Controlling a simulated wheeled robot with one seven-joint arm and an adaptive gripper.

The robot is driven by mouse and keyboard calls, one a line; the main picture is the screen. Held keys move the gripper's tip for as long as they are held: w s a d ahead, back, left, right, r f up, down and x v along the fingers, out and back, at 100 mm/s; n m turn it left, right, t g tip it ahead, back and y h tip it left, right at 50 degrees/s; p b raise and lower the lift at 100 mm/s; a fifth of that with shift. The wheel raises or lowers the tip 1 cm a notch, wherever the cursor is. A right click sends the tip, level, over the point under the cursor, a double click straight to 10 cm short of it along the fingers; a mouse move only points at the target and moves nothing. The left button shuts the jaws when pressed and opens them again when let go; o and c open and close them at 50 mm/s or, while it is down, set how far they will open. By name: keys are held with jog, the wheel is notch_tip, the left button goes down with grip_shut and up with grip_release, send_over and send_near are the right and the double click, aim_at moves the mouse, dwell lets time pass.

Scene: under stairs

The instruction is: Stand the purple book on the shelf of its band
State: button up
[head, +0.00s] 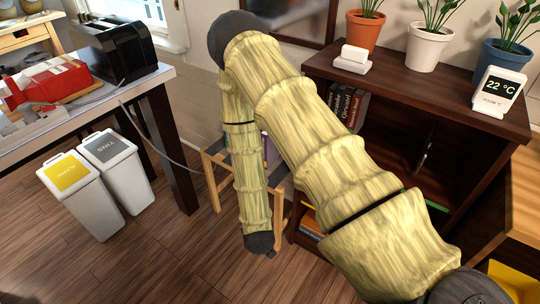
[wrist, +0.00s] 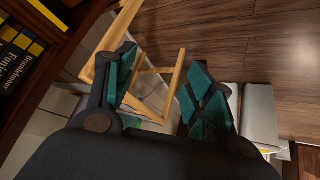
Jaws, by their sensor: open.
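In the head view a narrow purple sliver (head: 266,150), which looks like the purple book, shows beside my forearm over a small wooden stand (head: 212,180). My arm hides most of it. Light wooden bars (wrist: 158,70) show beyond the fingers.
Black books with yellow bands (wrist: 18,55) stand at the wrist view's left. Potted plants (head: 430,45) and a room thermometer (head: 498,92) top the shelf unit. Two white bins (head: 88,205) and a table (head: 150,82) are at the left. Wooden floor (head: 180,255) is clear in front.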

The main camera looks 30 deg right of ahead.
jog(key=w+d+r+m+t+h+b, duration=0.25)
jog(key=w+d+b, duration=0.2)
jog(key=w, duration=0.45)
jog(key=w+d+r+m+t+h+b, duration=0.15)
jog(key=w+d+r+h+b, duration=0.3)
jog(key=w, duration=0.55)
jog(key=w+d+r+m+g+h+b, duration=0.1)
jog(key=w+d+r+m+h+b, duration=0.1)
jog(key=d+r+b, duration=0.1)
jog(key=w+d+r+m+g+h+b, duration=0.1)
jog(key=w+d+r+m+h+b, duration=0.1)
jog(key=d+r+b, duration=0.1)
jog(key=w+d+r+m+g+h+b, duration=0.2)
jog(key=d+r+b, duration=0.1)
jog(key=d, duration=0.1)
jog(key=shift+w+d+r+m, duration=0.2)
jog(key=shift+w+d+m, duration=0.1)
jog(key=shift+d+m, duration=0.1)
jog(key=b+x, duration=0.2)
jog(key=x, duration=0.3)
jog(key=shift+w+a+f, duration=0.1)
jog(key=shift+f, duration=0.05)
jog(key=shift+c, duration=0.4)
grip_shut()
